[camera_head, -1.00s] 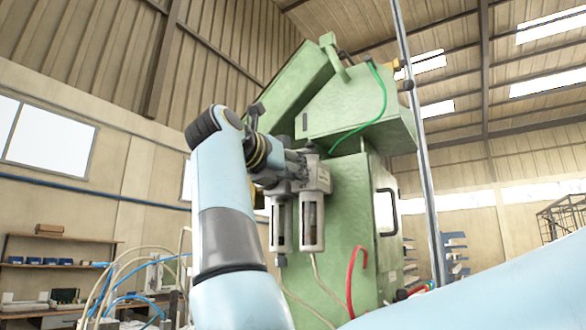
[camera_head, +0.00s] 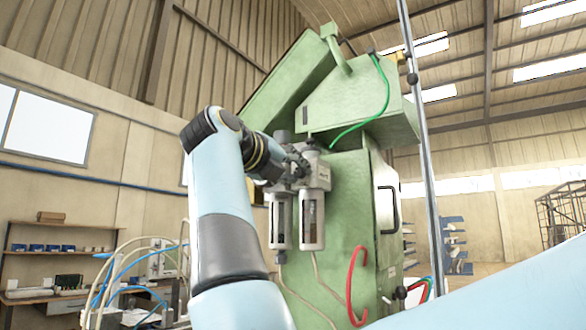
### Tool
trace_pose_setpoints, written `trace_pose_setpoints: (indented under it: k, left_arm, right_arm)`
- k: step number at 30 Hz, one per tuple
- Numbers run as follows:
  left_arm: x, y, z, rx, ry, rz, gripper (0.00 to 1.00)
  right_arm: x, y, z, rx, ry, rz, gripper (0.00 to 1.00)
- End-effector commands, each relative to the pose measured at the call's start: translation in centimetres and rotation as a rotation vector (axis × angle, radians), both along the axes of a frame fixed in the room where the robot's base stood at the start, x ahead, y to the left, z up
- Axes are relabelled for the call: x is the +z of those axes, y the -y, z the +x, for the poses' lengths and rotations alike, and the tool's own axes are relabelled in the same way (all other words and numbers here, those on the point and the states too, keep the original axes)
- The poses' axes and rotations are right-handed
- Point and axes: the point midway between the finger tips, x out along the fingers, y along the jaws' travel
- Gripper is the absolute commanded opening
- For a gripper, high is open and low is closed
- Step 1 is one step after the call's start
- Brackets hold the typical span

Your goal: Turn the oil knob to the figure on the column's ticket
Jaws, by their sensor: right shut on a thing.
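A grey two-bowl air unit (camera_head: 312,220) hangs on the front of the green machine column (camera_head: 345,185). I cannot make out a ticket with a legible figure on the column.
A red hose (camera_head: 351,285) hangs at the column's lower front, and a green hose (camera_head: 366,120) loops above the unit. A grey upright pole (camera_head: 424,150) stands right of the column. A shelf with blue bins (camera_head: 40,247) is at the far left.

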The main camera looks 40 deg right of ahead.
Motion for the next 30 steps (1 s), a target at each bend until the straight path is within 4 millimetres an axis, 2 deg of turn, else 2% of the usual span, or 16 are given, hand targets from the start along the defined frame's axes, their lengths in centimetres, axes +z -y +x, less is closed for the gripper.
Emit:
trace_pose_setpoints:
  k: [11,12,17,26,30]
  left_arm:
    - [0.0,-0.1,0.0,0.000,0.000,0.001,0.65]
    - [0.0,-0.1,0.0,0.000,0.000,0.001,0.65]
    - [0.0,-0.1,0.0,0.000,0.000,0.001,0.65]
    - [0.0,-0.4,-0.1,0.000,-0.001,0.005,0.65]
    - [0.0,-0.3,-0.1,-0.001,-0.001,0.003,0.65]
  right_arm:
    - [0.1,0.0,0.0,0.001,-0.002,-0.004,0.00]
    - [0.1,0.0,0.0,0.001,-0.002,-0.004,0.23]
    - [0.1,0.0,0.0,0.001,-0.003,-0.004,0.43]
    - [0.2,0.0,0.0,0.000,-0.002,-0.002,0.45]
    - [1.9,0.0,0.0,0.001,0.001,-0.002,0.45]
